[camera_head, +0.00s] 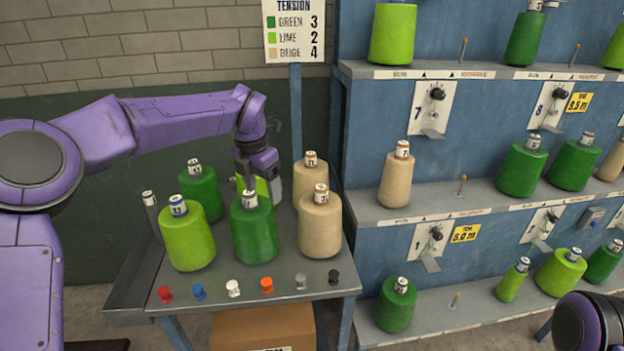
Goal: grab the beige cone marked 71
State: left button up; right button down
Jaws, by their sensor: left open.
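Two beige cones stand upright on the grey tray table, one in front (320,228) and one behind it (309,176). Each has a small white label on top; the numbers are too small to read surely, so I cannot tell which is 71. Another beige cone (396,181) stands on the middle shelf of the rack. My left gripper (260,176) is open and points down over the back of the table, left of the rear beige cone. It partly hides a lime cone (263,187) there. My right gripper is not in view.
A front green cone (255,232), a rear green cone (203,192) and a lime cone (188,238) crowd the table's left half. Coloured pegs, such as the orange one (266,284), line its front edge. The blue rack (375,250) stands close on the right.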

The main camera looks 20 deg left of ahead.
aim_at(311, 170)
jog(key=i, duration=1.15)
jog(key=z, duration=0.05)
